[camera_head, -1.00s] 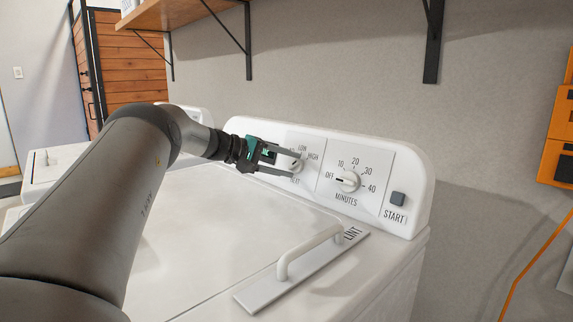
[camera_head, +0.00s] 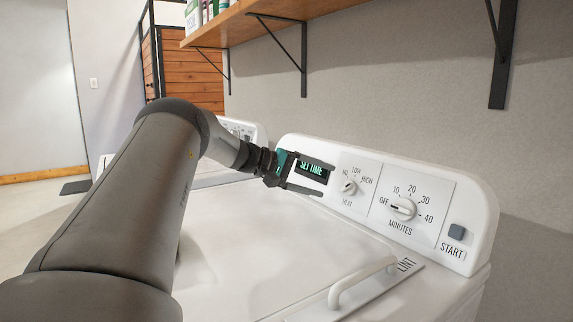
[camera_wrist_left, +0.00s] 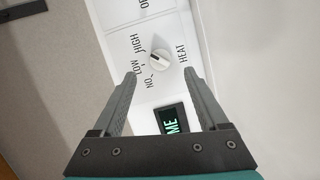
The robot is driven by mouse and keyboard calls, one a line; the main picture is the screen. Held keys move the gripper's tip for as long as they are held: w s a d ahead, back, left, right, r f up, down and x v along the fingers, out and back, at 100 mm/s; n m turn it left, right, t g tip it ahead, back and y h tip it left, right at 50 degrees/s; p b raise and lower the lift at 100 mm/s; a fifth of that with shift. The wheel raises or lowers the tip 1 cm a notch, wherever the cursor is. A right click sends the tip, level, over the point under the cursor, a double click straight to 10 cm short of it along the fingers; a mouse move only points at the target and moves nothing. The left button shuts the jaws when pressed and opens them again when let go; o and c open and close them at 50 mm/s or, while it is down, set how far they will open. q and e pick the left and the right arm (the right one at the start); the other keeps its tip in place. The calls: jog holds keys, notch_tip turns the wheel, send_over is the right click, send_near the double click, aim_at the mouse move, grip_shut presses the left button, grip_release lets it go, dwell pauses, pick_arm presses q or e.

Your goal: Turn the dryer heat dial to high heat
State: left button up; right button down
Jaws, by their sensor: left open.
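The white heat dial (camera_head: 349,187) is on the dryer's control panel, with NO, LOW and HIGH printed around its top and HEAT below it. In the left wrist view the dial (camera_wrist_left: 160,60) lies just past the fingertips, centred between them. The dark mark on its knob is too small to read surely against the labels. My left gripper (camera_head: 327,181) is open and empty, to the left of the dial and apart from it, in front of the SET TIME display (camera_head: 312,168). Both its fingers (camera_wrist_left: 160,74) show in the wrist view. My right gripper is not in view.
The minutes dial (camera_head: 403,208) is right of the heat dial, with its mark toward OFF. The START button (camera_head: 456,232) is farther right. A lint handle (camera_head: 362,282) rises from the dryer top. A wooden shelf (camera_head: 262,22) hangs above.

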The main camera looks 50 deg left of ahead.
pick_arm(q)
jog(key=p+v, duration=0.3)
jog(key=v, duration=0.6)
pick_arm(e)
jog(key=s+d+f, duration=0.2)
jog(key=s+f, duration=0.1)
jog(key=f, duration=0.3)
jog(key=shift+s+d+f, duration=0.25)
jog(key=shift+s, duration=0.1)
